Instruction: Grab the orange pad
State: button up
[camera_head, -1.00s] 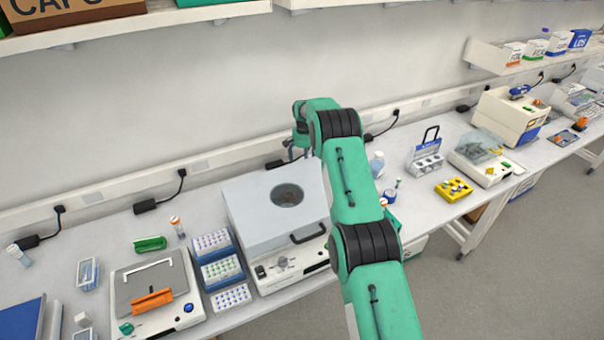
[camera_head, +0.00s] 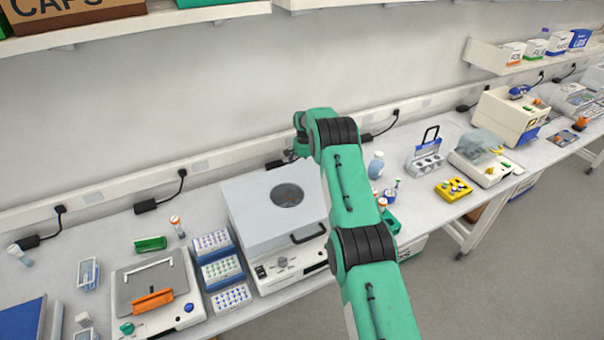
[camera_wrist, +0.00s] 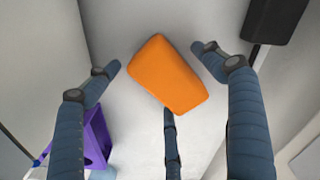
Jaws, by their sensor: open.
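The orange pad (camera_wrist: 168,74) is a plain rounded block in the wrist view. It lies tilted on a pale surface, between the tips of my gripper (camera_wrist: 156,62). My gripper is open, with dark blue fingers to the left and right of the pad and a third below it. The fingers look apart from the pad, though their height above it is hard to judge. In the head view my gripper is mostly hidden behind the arm and the grey-lidded machine, and I cannot make out this pad there.
The grey-lidded machine (camera_head: 257,207) stands close to my arm. A purple rack (camera_wrist: 93,140) is at lower left in the wrist view, and a black block (camera_wrist: 274,18) at upper right. Blue tube racks (camera_head: 220,268) and an orange piece on a device (camera_head: 152,301) are further left.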

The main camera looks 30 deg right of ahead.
jog(key=shift+c, duration=0.3)
jog(key=c, duration=1.2)
jog(key=shift+r, duration=0.15)
jog(key=shift+r, duration=4.9)
